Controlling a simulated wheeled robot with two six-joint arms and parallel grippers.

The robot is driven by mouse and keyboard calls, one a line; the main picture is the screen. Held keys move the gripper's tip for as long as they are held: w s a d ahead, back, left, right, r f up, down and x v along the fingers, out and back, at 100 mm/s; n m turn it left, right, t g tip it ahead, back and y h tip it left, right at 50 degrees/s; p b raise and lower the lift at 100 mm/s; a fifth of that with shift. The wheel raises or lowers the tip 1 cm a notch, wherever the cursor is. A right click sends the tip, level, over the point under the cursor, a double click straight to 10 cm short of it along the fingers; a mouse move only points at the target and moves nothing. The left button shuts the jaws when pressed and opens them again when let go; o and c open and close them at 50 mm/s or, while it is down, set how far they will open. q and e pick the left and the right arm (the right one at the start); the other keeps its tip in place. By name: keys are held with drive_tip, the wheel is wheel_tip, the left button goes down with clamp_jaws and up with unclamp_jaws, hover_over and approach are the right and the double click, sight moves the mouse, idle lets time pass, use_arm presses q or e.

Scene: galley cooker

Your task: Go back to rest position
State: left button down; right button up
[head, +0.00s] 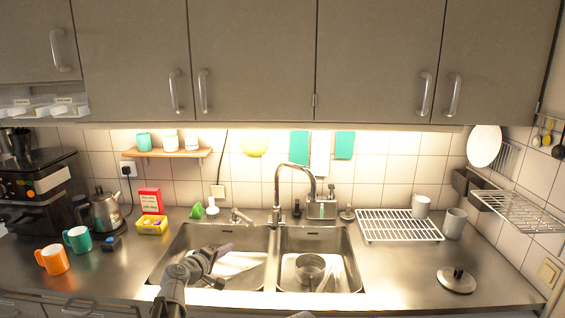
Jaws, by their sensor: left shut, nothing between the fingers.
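My left arm comes in from the bottom. Its gripper (222,251) is shut and empty, and in the picture it lies over the left basin (183,243) of the steel double sink. A light, flat thing shows in that basin, partly behind the gripper.
A pot (309,268) sits in the right basin, by the tap (279,190). An orange mug (54,260), a green mug (78,240) and a kettle (104,211) stand at left. A white rack (398,226) and a lid (456,281) lie at right. Cupboards (250,60) hang above.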

use_arm(q)
drive_tip(key=s+d+f+m+g, duration=0.1)
drive_tip(key=s+d+f+m, duration=0.1)
drive_tip(key=d, duration=0.1)
drive_tip(key=s+d+f+m+g, duration=0.1)
drive_tip(key=s+d+f+g, duration=0.1)
drive_tip(key=s+d+f, duration=0.1)
drive_tip(key=s+d+f+m+g+h, duration=0.1)
drive_tip(key=s+d+f+m+g, duration=0.1)
drive_tip(key=d, duration=0.3)
drive_tip(key=shift+s+f+m+b, duration=0.15)
drive_tip(key=shift+s+m+b, duration=0.2)
drive_tip(key=shift+s, duration=0.3)
drive_tip(key=s+d+f+m+g+y, duration=0.2)
drive_tip(key=s+d+f+m+g, duration=0.3)
drive_tip(key=s, duration=0.5)
drive_tip(key=s+a+f+m+g+y, duration=0.1)
drive_tip(key=s+a+f+g+y, duration=0.1)
drive_tip(key=s, duration=0.5)
drive_tip(key=s+a+f+m+g+y+b, duration=0.1)
drive_tip(key=s+f+y, duration=0.3)
drive_tip(key=s, duration=0.4)
drive_tip(key=shift+a+m+g+y, duration=0.3)
drive_tip(key=shift+a+m+g, duration=0.25)
drive_tip(key=shift+a+g, duration=0.05)
